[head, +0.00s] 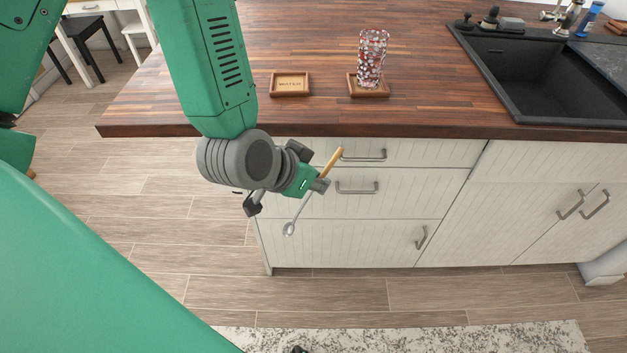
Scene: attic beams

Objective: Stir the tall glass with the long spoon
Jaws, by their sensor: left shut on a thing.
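The tall glass (372,58), patterned in red and white, stands upright on a small wooden coaster (368,88) on the counter. The long spoon (299,212) has a tan handle and a grey metal bowl end. My left gripper (321,185) is shut on the spoon near the lower part of its handle. The spoon is tilted, its bowl pointing down to the left. Gripper and spoon are in front of the drawers, below the counter edge, apart from the glass. My right gripper is not in view.
A second wooden coaster or tray (290,84) with lettering lies left of the glass. The wooden counter (230,50) has clear room around both. A black sink (545,75) is at the right. The drawer front (360,205) with metal handles is behind the spoon.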

